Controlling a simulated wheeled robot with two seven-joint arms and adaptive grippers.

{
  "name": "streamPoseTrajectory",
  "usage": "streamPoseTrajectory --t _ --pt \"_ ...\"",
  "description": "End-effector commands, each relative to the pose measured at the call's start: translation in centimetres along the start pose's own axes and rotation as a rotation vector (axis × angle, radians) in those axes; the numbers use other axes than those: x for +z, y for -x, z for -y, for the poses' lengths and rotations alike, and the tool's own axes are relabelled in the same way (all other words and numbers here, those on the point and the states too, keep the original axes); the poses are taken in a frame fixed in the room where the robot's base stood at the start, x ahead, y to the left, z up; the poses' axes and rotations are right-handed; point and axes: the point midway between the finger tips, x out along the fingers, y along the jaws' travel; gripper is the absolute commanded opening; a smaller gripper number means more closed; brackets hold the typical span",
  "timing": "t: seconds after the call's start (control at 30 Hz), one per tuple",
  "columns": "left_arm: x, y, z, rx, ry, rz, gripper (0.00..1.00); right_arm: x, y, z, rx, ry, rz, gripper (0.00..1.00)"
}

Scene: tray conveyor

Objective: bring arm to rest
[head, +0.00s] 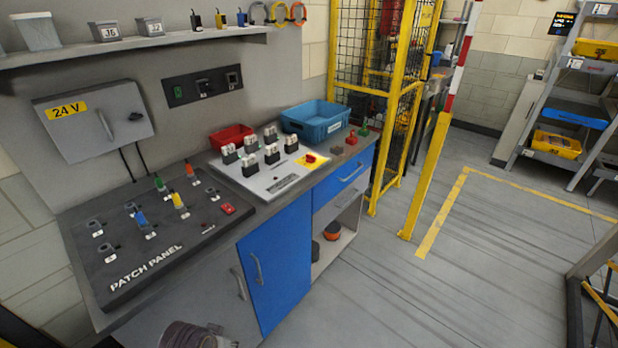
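Neither of my grippers is in view, and I see no part that is clearly one of my arms. The patch panel (115,262) lies on the left of the workbench, with green, orange, yellow and blue plugs standing in some of its sockets. A white board (262,181) with several block-shaped modules and a red knob on a yellow plate lies to its right. A dark ribbed round thing (185,336) is cut off by the bottom edge; I cannot tell what it is.
A red bin (230,136) and a blue bin (315,121) stand at the bench's back. A yellow post (428,178) and mesh fence (360,45) rise beyond the bench. The grey floor (480,270) is mostly clear. A dark frame (583,290) cuts in at lower right.

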Motion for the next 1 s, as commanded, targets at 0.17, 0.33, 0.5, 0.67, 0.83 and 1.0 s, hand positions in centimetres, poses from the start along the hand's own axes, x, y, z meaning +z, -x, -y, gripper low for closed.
streamPoseTrajectory --t 0.17,0.33,0.5,0.67,0.83,1.0 --pt "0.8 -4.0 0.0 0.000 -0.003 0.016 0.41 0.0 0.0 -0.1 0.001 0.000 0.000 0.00" --pt "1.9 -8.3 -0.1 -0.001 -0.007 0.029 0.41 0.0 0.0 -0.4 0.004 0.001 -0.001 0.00" --pt "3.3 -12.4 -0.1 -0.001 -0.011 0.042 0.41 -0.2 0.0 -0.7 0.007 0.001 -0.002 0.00" --pt "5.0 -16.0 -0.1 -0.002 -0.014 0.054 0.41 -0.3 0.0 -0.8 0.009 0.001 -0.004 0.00" --pt "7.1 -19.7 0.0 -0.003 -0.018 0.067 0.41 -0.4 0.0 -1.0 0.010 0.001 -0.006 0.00" --pt "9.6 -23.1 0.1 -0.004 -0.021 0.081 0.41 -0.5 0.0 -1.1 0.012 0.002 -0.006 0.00"
